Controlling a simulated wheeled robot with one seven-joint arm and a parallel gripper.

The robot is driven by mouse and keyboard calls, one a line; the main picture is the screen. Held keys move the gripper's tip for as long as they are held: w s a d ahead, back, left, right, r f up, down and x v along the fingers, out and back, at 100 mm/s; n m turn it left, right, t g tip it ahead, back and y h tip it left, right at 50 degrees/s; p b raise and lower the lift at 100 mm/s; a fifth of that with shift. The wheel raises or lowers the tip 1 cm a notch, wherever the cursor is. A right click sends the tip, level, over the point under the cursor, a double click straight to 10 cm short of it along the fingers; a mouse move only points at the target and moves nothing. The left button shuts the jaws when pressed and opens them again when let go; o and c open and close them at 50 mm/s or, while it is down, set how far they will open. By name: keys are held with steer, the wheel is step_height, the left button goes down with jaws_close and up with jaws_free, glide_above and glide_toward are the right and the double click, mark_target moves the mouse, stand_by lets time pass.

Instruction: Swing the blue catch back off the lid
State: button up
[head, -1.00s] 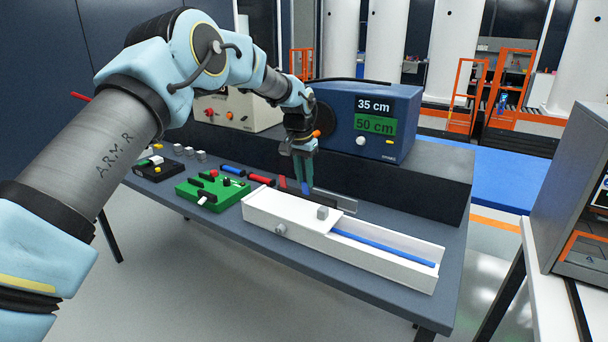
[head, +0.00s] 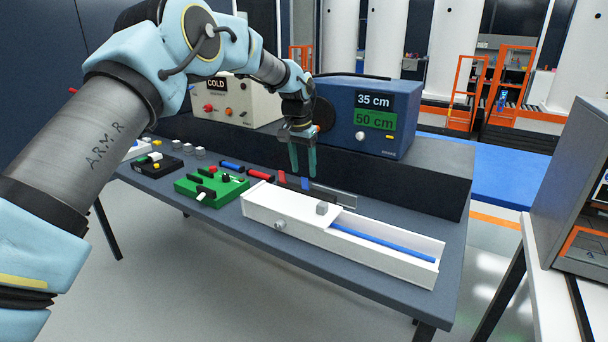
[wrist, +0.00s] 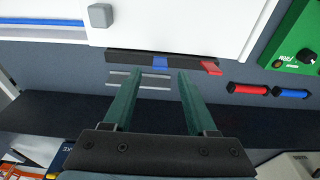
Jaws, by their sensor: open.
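The blue catch (wrist: 160,63) is a small block on a dark bar along the long back side of the white tank; in the head view it is a small blue spot (head: 305,184) behind the tank. I cannot tell whether it overlaps the lid's edge. The white lid (wrist: 150,22), with a grey knob (wrist: 100,15), covers part of the tank. A red piece (wrist: 211,68) sits at the end of the same bar and sticks out away from the tank. My gripper (head: 302,174) is open and empty above the catch; its green fingers (wrist: 153,85) point toward the bar.
A blue display box (head: 365,120) reading 35 cm and 50 cm stands on a dark raised ledge (head: 430,175) behind. A metal rail (wrist: 138,80) lies beside the bar. A green panel (head: 210,188) and red and blue cylinders lie to the left.

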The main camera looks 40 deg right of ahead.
step_height(320, 180, up, 8)
steer(key=a+b, duration=0.1)
steer(key=b, duration=0.1)
steer(key=shift+s+a+r, duration=0.2)
steer(key=shift+r, duration=0.05)
steer(key=w+a+f+n, duration=0.15)
steer(key=w+a, duration=0.25)
steer(key=a, duration=0.7)
steer(key=w+a+f+n+t+y, duration=0.1)
steer(key=w+a+n, duration=0.25)
steer(key=a, duration=0.75)
steer(key=w+a+f+n, duration=0.15)
steer(key=w+a, duration=0.25)
steer(key=a, duration=0.7)
steer(key=s+a+f+n, duration=0.1)
steer(key=s+a, duration=0.3)
steer(key=a, duration=0.5)
steer(key=s+a+f+n, duration=0.2)
steer(key=s+a+n, duration=0.2)
steer(key=a, duration=0.5)
steer(key=s+a+f+n, duration=0.2)
steer(key=s+a, duration=0.4)
steer(key=a, duration=0.3)
steer(key=shift+f+y, duration=0.15)
steer(key=shift+y, duration=0.15)
